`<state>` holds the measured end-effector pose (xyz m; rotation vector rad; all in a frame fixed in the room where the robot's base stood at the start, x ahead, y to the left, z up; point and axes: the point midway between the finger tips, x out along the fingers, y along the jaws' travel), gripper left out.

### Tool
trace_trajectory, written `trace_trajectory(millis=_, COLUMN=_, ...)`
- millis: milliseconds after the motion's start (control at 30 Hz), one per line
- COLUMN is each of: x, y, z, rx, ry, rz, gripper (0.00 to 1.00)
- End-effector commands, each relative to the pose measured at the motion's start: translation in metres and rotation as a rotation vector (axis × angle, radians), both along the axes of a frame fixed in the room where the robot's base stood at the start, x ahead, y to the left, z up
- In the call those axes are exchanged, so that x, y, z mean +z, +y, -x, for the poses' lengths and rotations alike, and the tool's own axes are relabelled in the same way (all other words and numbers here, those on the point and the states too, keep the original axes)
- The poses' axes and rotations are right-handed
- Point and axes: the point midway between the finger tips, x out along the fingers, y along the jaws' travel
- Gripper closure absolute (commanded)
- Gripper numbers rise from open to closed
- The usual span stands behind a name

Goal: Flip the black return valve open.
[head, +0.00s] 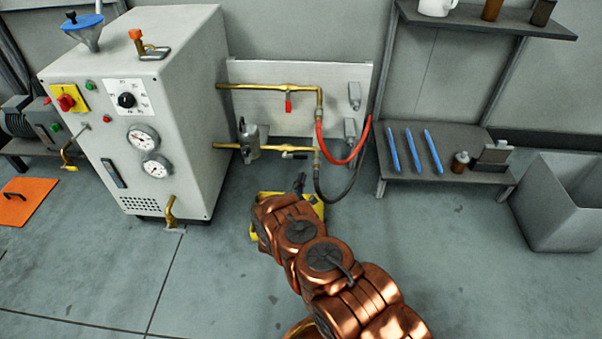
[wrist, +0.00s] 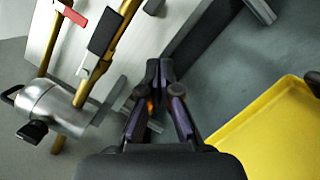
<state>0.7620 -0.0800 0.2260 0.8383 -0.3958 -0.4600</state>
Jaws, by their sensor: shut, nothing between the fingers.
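The black return valve handle (head: 294,155) is on the lower brass pipe, in front of the pale wall panel. In the wrist view the black handle (wrist: 104,32) lies roughly along its pipe, with a pale metal fitting at its lower end. My gripper (head: 299,180) is below the handle in the head view, apart from it. In the wrist view my gripper (wrist: 159,68) is shut and empty, its fingertips to the right of the handle. My arm hides part of the floor.
A grey metal pump (wrist: 55,108) sits left of the black handle. Red (head: 338,161) and black hoses hang at right. A yellow tray (wrist: 265,125) is on the floor below. The cabinet (head: 190,130) stands left.

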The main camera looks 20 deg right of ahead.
Motion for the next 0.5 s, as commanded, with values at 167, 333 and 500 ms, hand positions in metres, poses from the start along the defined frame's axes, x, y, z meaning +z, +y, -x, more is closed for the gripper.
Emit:
trace_trajectory(millis=167, x=-0.005, y=0.012, z=0.025, rx=0.004, ry=0.005, rz=-0.001, gripper=1.00)
trace_trajectory(millis=333, x=-0.012, y=0.021, z=0.051, rx=0.003, ry=0.004, rz=0.002, gripper=1.00)
trace_trajectory(millis=500, x=-0.018, y=0.026, z=0.066, rx=0.001, ry=0.005, rz=-0.001, gripper=1.00)
